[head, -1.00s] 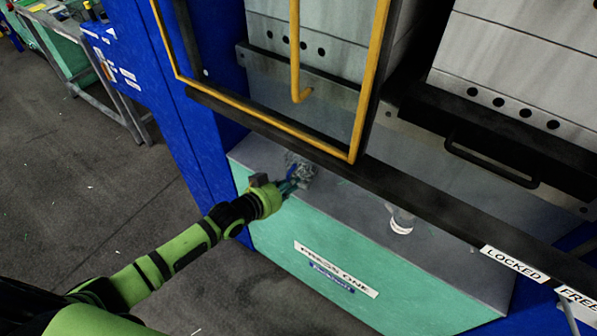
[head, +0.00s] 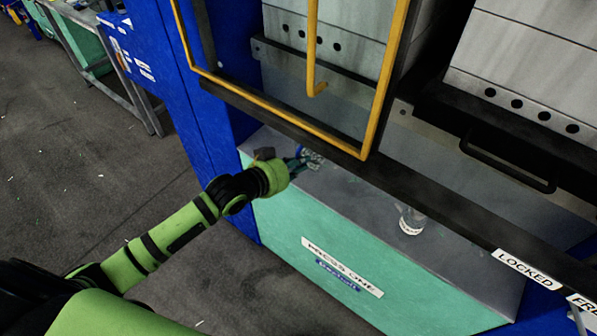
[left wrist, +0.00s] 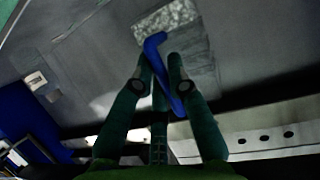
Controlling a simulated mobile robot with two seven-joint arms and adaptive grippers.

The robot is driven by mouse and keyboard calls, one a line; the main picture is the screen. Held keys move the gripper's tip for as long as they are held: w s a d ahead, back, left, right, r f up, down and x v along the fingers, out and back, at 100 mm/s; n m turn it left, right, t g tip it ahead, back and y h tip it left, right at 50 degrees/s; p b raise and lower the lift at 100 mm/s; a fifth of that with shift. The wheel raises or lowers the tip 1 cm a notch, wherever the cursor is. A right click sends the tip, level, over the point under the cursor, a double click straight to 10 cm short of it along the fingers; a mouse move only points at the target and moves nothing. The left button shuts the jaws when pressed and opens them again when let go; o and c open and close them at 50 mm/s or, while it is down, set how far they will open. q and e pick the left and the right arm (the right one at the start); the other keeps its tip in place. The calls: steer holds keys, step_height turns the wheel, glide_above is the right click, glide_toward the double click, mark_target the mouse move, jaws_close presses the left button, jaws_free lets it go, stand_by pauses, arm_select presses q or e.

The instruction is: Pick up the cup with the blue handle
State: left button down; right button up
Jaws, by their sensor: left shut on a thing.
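The cup has a mottled grey body (head: 314,158) and a blue handle (head: 299,151). In the head view it is at the left end of the press ledge, partly hidden by my gripper. In the left wrist view the blue handle (left wrist: 153,45) runs down between my fingers, and the mottled body (left wrist: 168,20) lies beyond it. My left gripper (head: 297,163) is shut on the handle; its fingers (left wrist: 160,68) also show in the left wrist view. I cannot tell whether the cup touches the ledge. My right gripper is out of view.
A clear and white container (head: 411,221) stands on the grey ledge (head: 365,208) to the right. A yellow-framed guard (head: 383,75) and a dark bar (head: 440,210) hang over the ledge. A blue press post (head: 185,100) stands close on the left.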

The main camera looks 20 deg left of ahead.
arm_select(q)
steer(key=shift+r, duration=2.15)
steer(key=s, duration=0.2)
steer(key=b, duration=0.4)
glide_toward(298, 152)
steer(key=s+a+f, duration=0.2)
steer(key=s+f, duration=0.2)
steer(key=s, duration=0.5)
steer(key=shift+s+a, duration=0.2)
steer(key=shift+s, duration=0.2)
steer(key=shift+s, duration=0.1)
steer(key=shift+w+d+f+n+t+y, duration=0.25)
steer(key=shift+w+d+n+y, duration=0.15)
steer(key=shift+d+n+y, duration=0.4)
steer(key=shift+w+d+f+n+t+y, duration=0.2)
steer(key=shift+w+d+n+y, duration=0.3)
steer(key=shift+n+y, duration=0.6)
steer(key=shift+w+d+f+n+t+y, duration=0.3)
steer(key=shift+d+n+y, duration=0.4)
steer(key=shift+y, duration=0.4)
